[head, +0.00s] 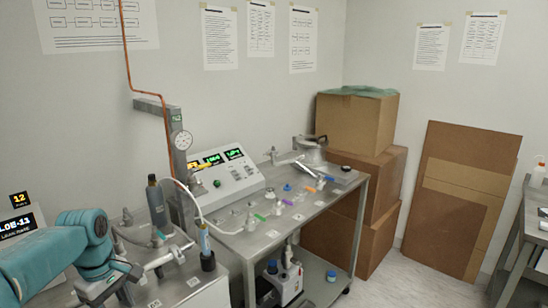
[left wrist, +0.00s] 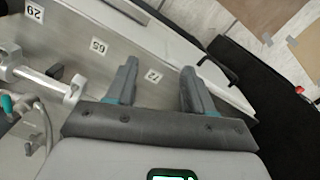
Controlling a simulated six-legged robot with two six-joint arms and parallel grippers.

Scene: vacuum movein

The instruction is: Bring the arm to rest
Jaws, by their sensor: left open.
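My left arm (head: 45,262) is teal and reaches in from the left edge in the head view, bent low over the near bench. My left gripper (left wrist: 158,78) shows in the left wrist view with its two dark fingers spread apart and nothing between them. In the head view the gripper (head: 128,278) is small and dark, beside metal fittings at the near bench, and its fingertips are hard to make out. My right gripper is in neither view.
A metal bench (head: 300,222) carries valves with coloured tags and a control box (head: 226,174) with green displays. A dark cylinder (head: 156,205) and a blue-white tube (head: 204,240) stand near my gripper. Number labels (left wrist: 98,46) mark a pale surface. Cardboard boxes (head: 350,125) stand behind.

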